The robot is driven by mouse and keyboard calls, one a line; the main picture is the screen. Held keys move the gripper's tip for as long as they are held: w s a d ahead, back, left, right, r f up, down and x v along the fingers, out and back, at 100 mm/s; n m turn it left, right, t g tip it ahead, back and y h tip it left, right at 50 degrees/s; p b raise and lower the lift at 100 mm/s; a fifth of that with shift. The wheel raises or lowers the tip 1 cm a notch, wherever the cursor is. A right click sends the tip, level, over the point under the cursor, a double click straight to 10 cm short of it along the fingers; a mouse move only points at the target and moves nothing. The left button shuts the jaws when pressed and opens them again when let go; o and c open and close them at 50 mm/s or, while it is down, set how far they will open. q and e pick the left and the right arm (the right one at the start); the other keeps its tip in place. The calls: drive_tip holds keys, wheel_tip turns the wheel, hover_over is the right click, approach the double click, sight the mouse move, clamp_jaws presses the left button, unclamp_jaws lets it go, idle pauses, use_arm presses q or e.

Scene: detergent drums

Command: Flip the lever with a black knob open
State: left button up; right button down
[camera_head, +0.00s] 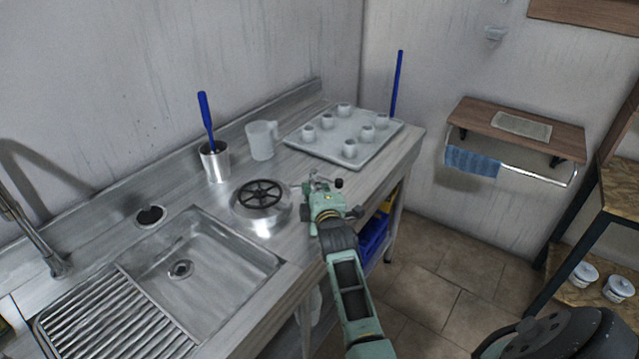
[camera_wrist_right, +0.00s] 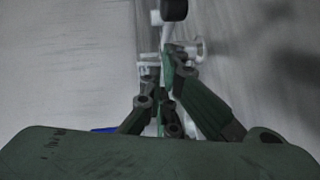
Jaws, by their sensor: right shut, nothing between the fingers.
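The lever's black knob (camera_head: 339,183) shows at the counter's front edge, just beyond my right gripper (camera_head: 320,196). The small metal lever mechanism (camera_head: 314,180) sits beside it, partly hidden behind the gripper. In the right wrist view the black knob (camera_wrist_right: 174,9) is at the top, above a pale metal stem and fitting (camera_wrist_right: 188,48). My right gripper (camera_wrist_right: 163,80) is shut and empty there, its fingertips close to the fitting. I cannot tell whether they touch it. My left gripper is not in view.
A round metal pot with a black spoked wheel (camera_head: 260,194) stands left of the gripper. A tray (camera_head: 300,143) with several white cups is behind. A white mug (camera_head: 262,139) and a metal cup with a blue-handled brush (camera_head: 214,161) stand near the wall. The sink (camera_head: 215,268) is at left.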

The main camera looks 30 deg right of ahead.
drive_tip(key=shift+w+d+f, duration=0.1)
drive_tip(key=shift+w+d, duration=0.2)
drive_tip(key=shift+d, duration=0.5)
